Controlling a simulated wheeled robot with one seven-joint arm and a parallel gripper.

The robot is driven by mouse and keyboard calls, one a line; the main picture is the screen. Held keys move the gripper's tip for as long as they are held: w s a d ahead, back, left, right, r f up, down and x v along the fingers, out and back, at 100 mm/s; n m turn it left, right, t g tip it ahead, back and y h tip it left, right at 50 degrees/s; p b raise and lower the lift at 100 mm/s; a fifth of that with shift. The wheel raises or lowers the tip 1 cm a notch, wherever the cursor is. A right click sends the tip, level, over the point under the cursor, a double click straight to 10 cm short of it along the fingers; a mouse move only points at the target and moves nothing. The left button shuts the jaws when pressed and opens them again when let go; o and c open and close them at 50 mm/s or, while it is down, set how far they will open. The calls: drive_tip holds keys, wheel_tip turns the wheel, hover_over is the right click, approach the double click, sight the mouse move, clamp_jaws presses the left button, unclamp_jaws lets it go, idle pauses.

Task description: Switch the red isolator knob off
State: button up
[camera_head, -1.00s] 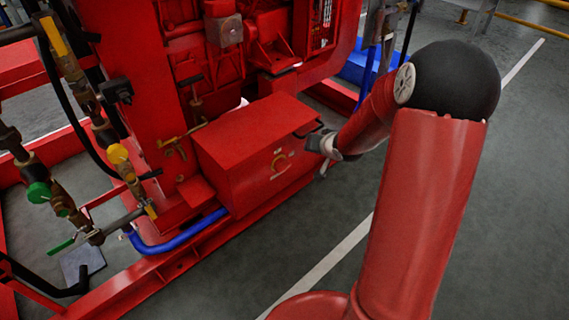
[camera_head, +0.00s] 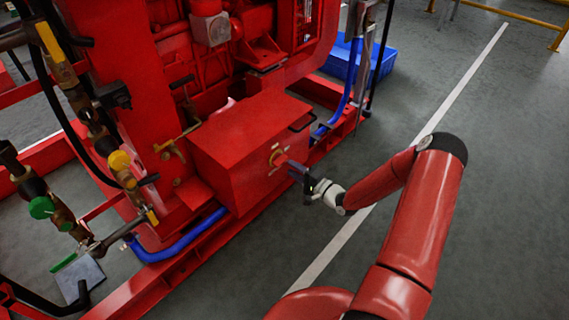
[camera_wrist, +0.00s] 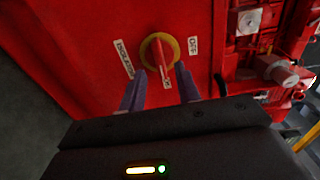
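The red isolator knob (camera_wrist: 159,50) sits on a round yellow plate on the face of a red box (camera_wrist: 85,40). In the wrist view its red handle points down the picture, between my fingertips, with white labels to either side. In the head view the knob (camera_head: 276,158) shows on the box's right face. My gripper (camera_wrist: 160,85) has its two fingers apart, one on each side of the handle's lower end. It also shows in the head view (camera_head: 297,171), just right of the knob. I cannot tell whether the fingers touch the handle.
The box (camera_head: 240,130) stands on the red pumpset frame, with a black handle (camera_head: 302,122) at its upper right edge. Pipes with a green valve (camera_head: 41,207) are at the left. A blue crate (camera_head: 360,62) is behind. The floor to the right is clear.

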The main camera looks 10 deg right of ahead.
sight(280, 161)
drive_tip(key=shift+x, duration=2.35)
drive_tip(key=shift+c, duration=0.3)
clamp_jaws()
